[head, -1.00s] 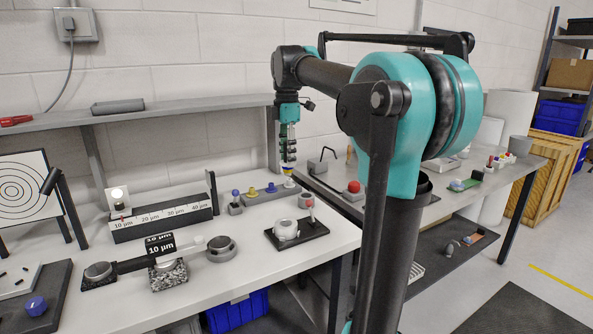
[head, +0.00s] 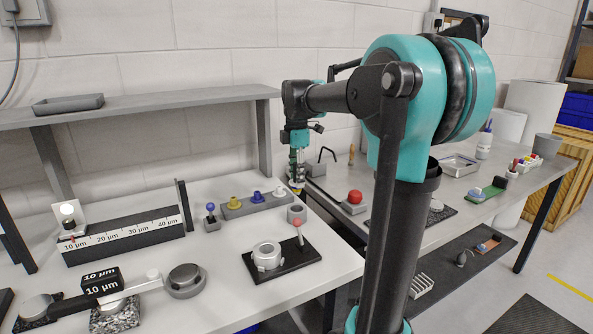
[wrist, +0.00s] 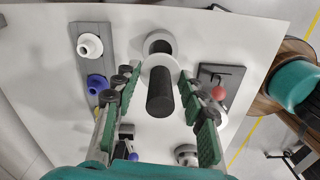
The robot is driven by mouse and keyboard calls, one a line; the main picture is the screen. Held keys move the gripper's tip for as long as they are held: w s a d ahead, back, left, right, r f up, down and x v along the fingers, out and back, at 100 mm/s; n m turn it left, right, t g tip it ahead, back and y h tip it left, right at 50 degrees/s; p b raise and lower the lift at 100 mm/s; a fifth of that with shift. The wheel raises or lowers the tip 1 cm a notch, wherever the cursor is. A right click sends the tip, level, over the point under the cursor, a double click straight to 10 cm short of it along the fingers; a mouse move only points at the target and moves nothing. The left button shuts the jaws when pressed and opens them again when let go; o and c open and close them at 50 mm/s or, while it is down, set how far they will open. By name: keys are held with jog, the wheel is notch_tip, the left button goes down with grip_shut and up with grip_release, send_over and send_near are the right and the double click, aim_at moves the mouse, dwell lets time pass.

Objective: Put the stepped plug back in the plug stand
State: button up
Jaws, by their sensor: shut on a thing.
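The stepped plug (wrist: 160,92), with a black grip and a pale flange, is held between the fingers of my gripper (wrist: 160,98) in the wrist view. In the head view my gripper (head: 297,180) points down near the table's back right, and the plug's low end is small and unclear there. A round, hollow grey holder (head: 296,214), which looks like the plug stand, is on the table just below. In the wrist view that holder (wrist: 157,38) shows just beyond the flange, partly hidden by it. I cannot tell how large the gap between plug and holder is.
A grey rack (head: 238,212) with yellow, blue and white plugs lies to the left of the holder. A blue-knobbed piece (head: 211,213) stands beside it. A dark plate (head: 287,268) with a white ring and red knob lies in front. A shelf (head: 140,110) runs behind.

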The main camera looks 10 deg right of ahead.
aim_at(297, 193)
jog(key=shift+f, duration=2.3)
jog(key=shift+f, duration=2.2)
jog(key=o, duration=1.4)
